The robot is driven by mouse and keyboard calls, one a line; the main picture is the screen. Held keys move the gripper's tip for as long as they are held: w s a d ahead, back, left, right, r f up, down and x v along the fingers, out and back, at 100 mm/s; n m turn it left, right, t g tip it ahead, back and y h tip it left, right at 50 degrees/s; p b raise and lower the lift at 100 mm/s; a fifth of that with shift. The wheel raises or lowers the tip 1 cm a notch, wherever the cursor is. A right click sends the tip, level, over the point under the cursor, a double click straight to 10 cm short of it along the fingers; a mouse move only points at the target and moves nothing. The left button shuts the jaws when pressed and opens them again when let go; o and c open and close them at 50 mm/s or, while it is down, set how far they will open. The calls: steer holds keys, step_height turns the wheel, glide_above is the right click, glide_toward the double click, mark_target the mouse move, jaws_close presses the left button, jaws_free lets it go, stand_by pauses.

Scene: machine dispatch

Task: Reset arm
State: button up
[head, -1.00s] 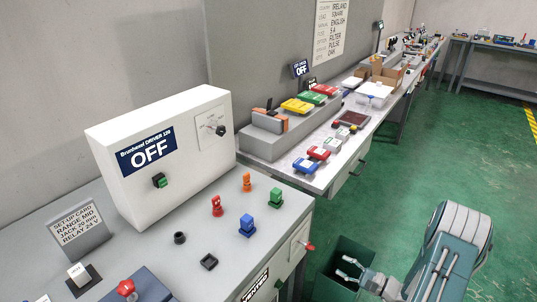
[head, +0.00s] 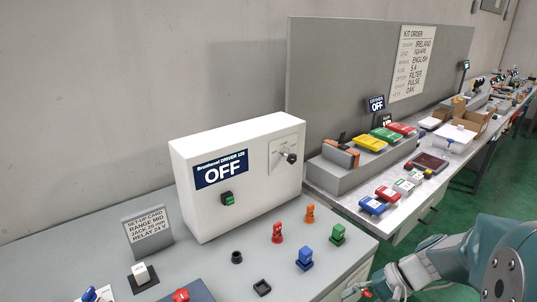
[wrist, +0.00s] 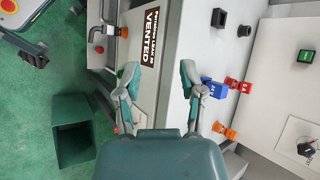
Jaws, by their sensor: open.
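My gripper (wrist: 158,85) is open and empty in the wrist view, its two fingers spread above the front edge of the grey bench. In the head view my gripper (head: 372,287) shows at the lower right, beside the bench's front right corner, with my teal arm behind it. The white driver box (head: 240,170) stands on the bench and its sign reads OFF. Red (head: 277,233), orange (head: 310,214), blue (head: 304,258) and green (head: 337,235) pieces stand upright on the bench top, apart from the fingers.
A set-up card (head: 147,229) stands at the bench's left. A second bench with coloured boxes (head: 387,134) runs off to the right behind. In the wrist view, a green open bin (wrist: 75,143) stands on the floor beside the bench. The green floor (wrist: 70,85) is partly clear.

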steer(key=s+a+r+n+t+h, duration=0.3)
steer(key=s+r+n+t+h, duration=0.2)
steer(key=s+r+h, duration=0.3)
step_height(320, 180, up, 4)
steer(key=s+n, duration=0.1)
steer(key=s, duration=0.1)
steer(key=shift+s+f+h, duration=0.15)
steer(key=shift+s+h, duration=0.25)
steer(key=shift+a, duration=0.2)
